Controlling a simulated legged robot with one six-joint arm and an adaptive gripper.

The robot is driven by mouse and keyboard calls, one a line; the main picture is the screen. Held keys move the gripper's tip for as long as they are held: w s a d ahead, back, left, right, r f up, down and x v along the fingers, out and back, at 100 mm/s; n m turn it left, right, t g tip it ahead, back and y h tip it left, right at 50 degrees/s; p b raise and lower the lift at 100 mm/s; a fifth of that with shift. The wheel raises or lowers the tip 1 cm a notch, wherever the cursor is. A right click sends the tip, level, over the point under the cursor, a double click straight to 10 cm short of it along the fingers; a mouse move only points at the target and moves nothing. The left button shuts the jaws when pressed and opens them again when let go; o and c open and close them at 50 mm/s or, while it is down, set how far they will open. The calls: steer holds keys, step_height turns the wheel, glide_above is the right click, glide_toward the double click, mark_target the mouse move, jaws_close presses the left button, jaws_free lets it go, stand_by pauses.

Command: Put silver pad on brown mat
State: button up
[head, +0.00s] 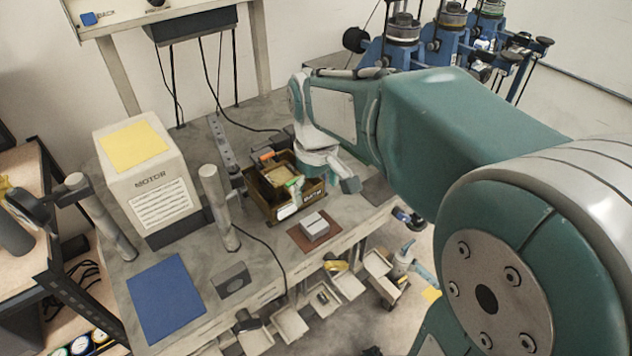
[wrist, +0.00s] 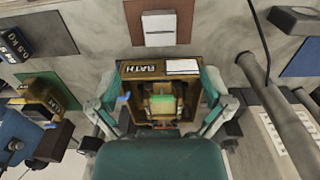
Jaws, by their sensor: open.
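The silver pad (head: 313,222) is a light grey block that lies on the brown mat (head: 298,236) near the table's front edge. In the wrist view the pad (wrist: 159,28) is at top centre, with the brown mat (wrist: 184,22) showing around it. My gripper (wrist: 162,95) is open, its two teal-grey fingers spread on either side of a brown lettered box (wrist: 134,71). It is apart from the pad. In the head view my arm reaches over the table and the gripper hangs beside that box, its fingers partly hidden.
The brown box (head: 258,204) holds small green, white and orange items. A motor box (head: 163,197), a grey post (head: 217,207), a blue mat (head: 165,297) and a small dark block (head: 232,281) stand to the left. Small bins (head: 290,325) hang below the front edge.

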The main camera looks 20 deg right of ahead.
steer(key=s+r+m+t, duration=0.3)
steer(key=s+t, duration=0.2)
steer(key=s, duration=0.8)
steer(key=shift+s+r+m+t, duration=0.15)
steer(key=shift+s+m+t, duration=0.15)
stand_by(0.8)
